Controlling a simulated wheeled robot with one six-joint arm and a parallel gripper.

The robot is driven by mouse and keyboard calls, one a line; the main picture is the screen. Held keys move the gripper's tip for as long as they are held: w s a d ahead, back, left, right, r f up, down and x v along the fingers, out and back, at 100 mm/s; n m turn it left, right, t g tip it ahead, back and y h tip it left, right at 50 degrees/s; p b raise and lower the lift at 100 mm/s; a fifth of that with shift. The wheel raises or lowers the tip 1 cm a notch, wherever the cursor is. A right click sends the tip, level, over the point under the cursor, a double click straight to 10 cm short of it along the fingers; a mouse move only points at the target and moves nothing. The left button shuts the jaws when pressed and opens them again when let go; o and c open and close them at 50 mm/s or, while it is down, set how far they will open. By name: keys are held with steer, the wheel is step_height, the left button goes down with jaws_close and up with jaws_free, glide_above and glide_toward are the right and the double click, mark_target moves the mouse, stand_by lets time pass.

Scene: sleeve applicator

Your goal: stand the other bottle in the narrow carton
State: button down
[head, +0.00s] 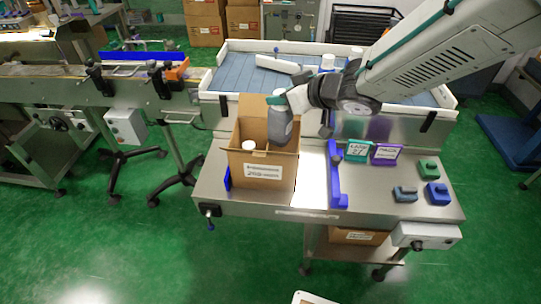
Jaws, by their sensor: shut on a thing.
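A narrow brown carton (262,171) with open flaps and a white label stands on the left of the steel bench. Inside it, at the left, a white bottle cap (248,146) shows; the rest of that bottle is hidden by the carton wall. My gripper (285,101) is shut on a grey bottle (280,125) near its top. The bottle hangs a little tilted at the right rear side of the carton opening. Its lower end is near the carton's edge; I cannot tell if it is inside or touching.
A blue upright bracket (335,176) stands right of the carton. Teal (356,150) and purple (386,153) signs and several small blocks (438,194) lie further right. A blue-floored tray with white walls (235,75) lies behind, with white-capped items. A conveyor (125,85) is at left.

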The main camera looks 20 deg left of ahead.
mark_target(289, 126)
step_height(289, 126, down, 9)
steer(key=shift+r, duration=0.1)
stand_by(0.3)
steer(key=shift+f, duration=0.45)
steer(key=c, duration=1)
jaws_free()
steer(key=shift+r, duration=0.25)
steer(key=v, duration=1.2)
steer(key=shift+d+r, duration=0.1)
